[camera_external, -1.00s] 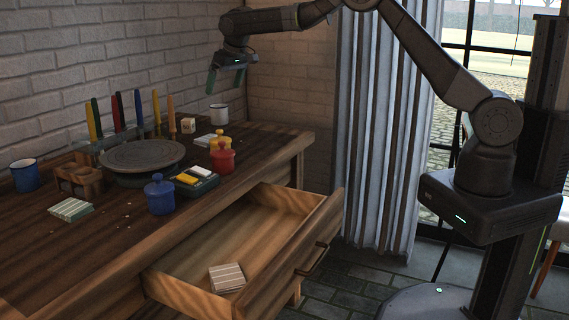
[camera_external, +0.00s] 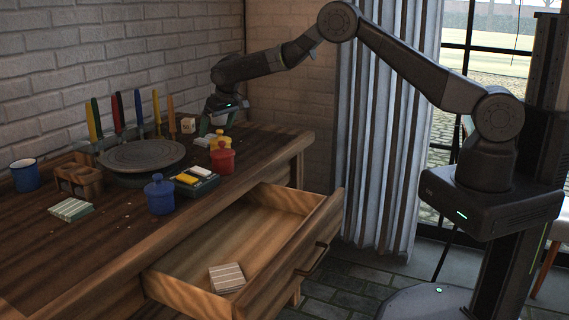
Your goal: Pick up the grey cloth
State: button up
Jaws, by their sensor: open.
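A small pale grey folded cloth (camera_external: 203,141) lies on the table top behind the yellow lidded pot (camera_external: 220,143), which partly covers it. My gripper (camera_external: 217,123) is open and points down, low over the back of the table, just above and behind this cloth. I cannot tell whether its fingers touch anything. Two other folded, striped cloths are in view: a pale greenish one (camera_external: 71,209) at the table's left front and a beige-grey one (camera_external: 227,277) in the open drawer.
The drawer (camera_external: 285,232) is pulled out in front.

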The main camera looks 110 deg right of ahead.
aim_at(214, 135)
jog(key=shift+p+x, duration=0.3)
jog(key=shift+x, duration=1.6)
jog(key=shift+a, duration=0.1)
jog(key=c, duration=1)
